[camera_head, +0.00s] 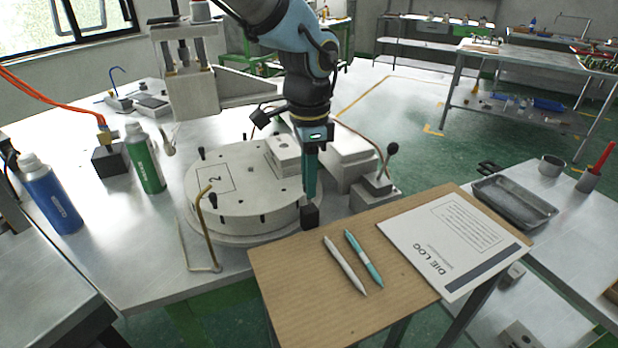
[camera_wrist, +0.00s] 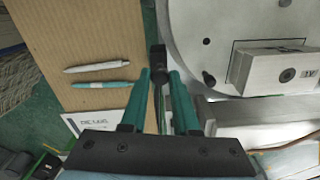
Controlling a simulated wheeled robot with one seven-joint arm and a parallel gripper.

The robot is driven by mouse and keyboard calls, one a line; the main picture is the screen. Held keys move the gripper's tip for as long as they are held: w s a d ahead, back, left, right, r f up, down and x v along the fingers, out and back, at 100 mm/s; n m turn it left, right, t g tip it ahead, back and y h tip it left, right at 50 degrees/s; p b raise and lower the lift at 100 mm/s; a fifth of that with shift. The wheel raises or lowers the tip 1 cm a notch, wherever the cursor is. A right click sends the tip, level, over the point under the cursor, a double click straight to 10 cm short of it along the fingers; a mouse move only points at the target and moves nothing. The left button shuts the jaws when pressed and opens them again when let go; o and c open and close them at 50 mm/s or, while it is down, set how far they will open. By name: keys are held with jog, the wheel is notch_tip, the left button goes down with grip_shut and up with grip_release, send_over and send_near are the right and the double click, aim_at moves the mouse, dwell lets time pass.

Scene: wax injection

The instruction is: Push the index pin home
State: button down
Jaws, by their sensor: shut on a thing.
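My gripper (camera_wrist: 159,73) points down at the front right rim of the round turntable (camera_head: 222,212). Its teal fingers are shut on a slim dark piece (camera_wrist: 158,98), seemingly the index pin. A black block-like head (camera_wrist: 157,52) shows just beyond the fingertips; in the head view this black block (camera_head: 310,217) sits right below the fingers, beside the turntable rim. I cannot tell how deep the pin sits, and any hole for it is hidden. The turntable carries a "2" plate mark, small black pegs and a pale block (camera_head: 283,150).
A brown board (camera_head: 300,285) with two pens and a die log sheet (camera_head: 450,240) lies close in front. A bent brass-coloured rod (camera_head: 200,230) stands at the turntable's left. A black-ball lever (camera_head: 392,147) rises at right. Green (camera_head: 145,160) and blue (camera_head: 50,195) bottles stand left.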

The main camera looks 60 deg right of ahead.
jog(key=shift+f, duration=0.1)
jog(key=shift+f+b, duration=0.65)
jog(key=shift+f, duration=0.25)
jog(key=shift+a, duration=0.1)
jog(key=c, duration=0.7)
grip_release()
jog(key=shift+o, duration=0.2)
jog(key=shift+r, duration=0.15)
notch_tip(320, 180, up, 11)
jog(key=b, duration=0.2)
jog(key=shift+f, duration=0.2)
